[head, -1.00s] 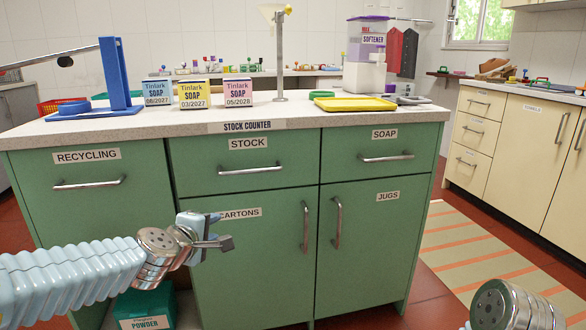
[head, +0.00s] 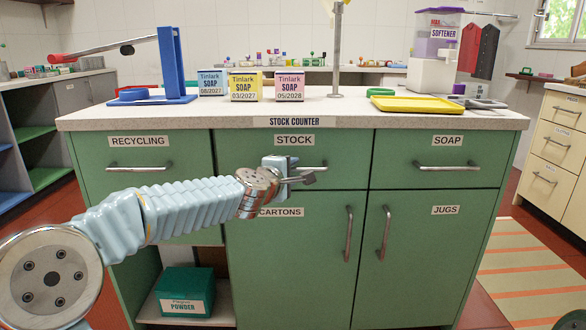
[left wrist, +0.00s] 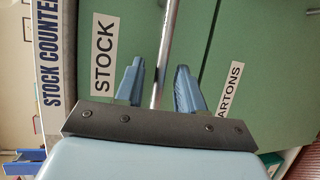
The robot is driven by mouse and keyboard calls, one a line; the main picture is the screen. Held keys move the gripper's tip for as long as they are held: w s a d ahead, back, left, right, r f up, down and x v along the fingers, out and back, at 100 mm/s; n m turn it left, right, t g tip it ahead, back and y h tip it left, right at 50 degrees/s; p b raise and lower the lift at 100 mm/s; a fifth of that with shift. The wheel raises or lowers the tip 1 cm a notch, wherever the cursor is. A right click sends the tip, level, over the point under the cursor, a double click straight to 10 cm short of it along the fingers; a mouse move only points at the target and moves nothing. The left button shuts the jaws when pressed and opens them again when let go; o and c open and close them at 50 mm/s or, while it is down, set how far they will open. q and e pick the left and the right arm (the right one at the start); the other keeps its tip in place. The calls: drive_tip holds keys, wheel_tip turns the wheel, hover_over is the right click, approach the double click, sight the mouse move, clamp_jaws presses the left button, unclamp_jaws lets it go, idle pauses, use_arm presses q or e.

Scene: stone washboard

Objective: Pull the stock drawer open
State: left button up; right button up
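The stock drawer (head: 245,150) is a green front labelled STOCK in the counter's top row, and it looks closed, flush with its neighbours. Its metal bar handle (head: 316,168) is partly hidden by my left gripper (head: 306,174). In the left wrist view the handle (left wrist: 169,40) runs between the two blue fingers of the left gripper (left wrist: 158,88). The fingers stand apart, with a visible gap on each side of the bar. My right gripper is not in view.
The soap drawer (head: 490,150) is to the right, the recycling front (head: 100,155) to the left. Cartons and jugs doors (head: 440,250) are below. A green powder box (head: 186,288) sits in an open lower bay. Soap boxes (head: 245,87) and a yellow tray (head: 415,104) stand on the counter.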

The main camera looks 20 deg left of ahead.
use_arm(q)
drive_tip(key=shift+w+d+f, duration=0.1)
drive_tip(key=shift+w+f, duration=0.05)
drive_tip(key=shift+w, duration=0.55)
clamp_jaws()
